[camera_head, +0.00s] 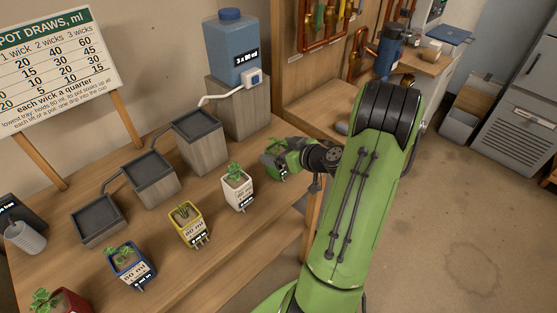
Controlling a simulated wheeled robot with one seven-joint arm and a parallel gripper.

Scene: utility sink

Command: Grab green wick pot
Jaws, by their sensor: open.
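The green pot (270,164) stands at the right end of the pot row, near the bench's front edge, with a small plant and a tag low on its front. My gripper (287,156) reaches in from the right at the pot's level. It is open, with its fingers at or beside the pot. The fingers and pot overlap in this view, so I cannot tell whether they touch or whether the pot lies between them. The gripper hides part of the pot's right side.
White (237,194), yellow (194,231), blue (132,272) and red (70,303) pots continue leftward along the bench. Behind them stand stepped grey trays (155,169) and a blue tank (228,50) on a block. Open floor lies right of the bench.

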